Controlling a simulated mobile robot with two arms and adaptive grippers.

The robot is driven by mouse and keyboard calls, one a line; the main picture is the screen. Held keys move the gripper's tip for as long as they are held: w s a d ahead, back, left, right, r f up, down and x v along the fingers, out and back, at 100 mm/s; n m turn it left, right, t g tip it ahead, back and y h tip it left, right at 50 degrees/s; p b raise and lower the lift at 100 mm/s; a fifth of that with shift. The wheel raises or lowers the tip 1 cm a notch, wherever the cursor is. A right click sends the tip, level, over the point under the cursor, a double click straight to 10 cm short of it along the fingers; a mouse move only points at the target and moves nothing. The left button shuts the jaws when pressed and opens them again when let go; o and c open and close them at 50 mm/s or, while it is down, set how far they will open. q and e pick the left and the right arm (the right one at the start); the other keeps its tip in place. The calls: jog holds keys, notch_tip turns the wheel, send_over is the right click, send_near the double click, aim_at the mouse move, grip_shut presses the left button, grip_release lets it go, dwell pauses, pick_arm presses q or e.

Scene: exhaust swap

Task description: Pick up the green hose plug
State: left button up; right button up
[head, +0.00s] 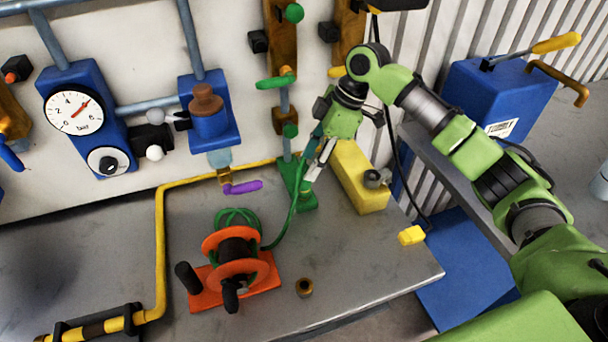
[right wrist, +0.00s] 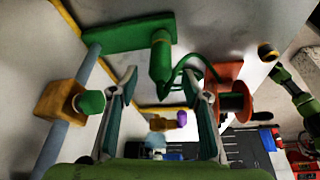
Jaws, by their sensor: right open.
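The green hose plug (right wrist: 160,58) is an upright-looking cylinder in the right wrist view, by a green bracket (right wrist: 128,33); a green hose runs from it. My right gripper (right wrist: 160,88) is open, its two fingers on either side of the plug's line, with the plug just beyond the tips and no contact visible. In the head view my right gripper (head: 318,160) points down over the green bracket (head: 300,198), and its fingers largely hide the plug. The green hose (head: 290,222) leads down to the orange reel (head: 262,270). My left gripper is not in view.
A yellow block (head: 358,180) stands close right of the gripper. Yellow pipe (head: 160,230), a purple-handled valve (head: 243,187) and green-handled valves (head: 275,83) are nearby. A brass fitting (head: 304,287) lies on the bench (head: 370,265), whose front right is mostly clear.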

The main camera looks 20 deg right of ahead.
aim_at(307, 166)
jog(key=p+x, duration=0.1)
jog(key=x, duration=0.2)
jog(key=shift+a+f, duration=0.25)
jog(key=shift+f, duration=0.05)
jog(key=shift+a+f+p, duration=0.15)
jog(key=shift+f+p, duration=0.15)
jog(key=shift+f, duration=0.15)
jog(key=c, duration=1.2)
jog(key=shift+r, duration=0.1)
jog(key=shift+c, duration=0.2)
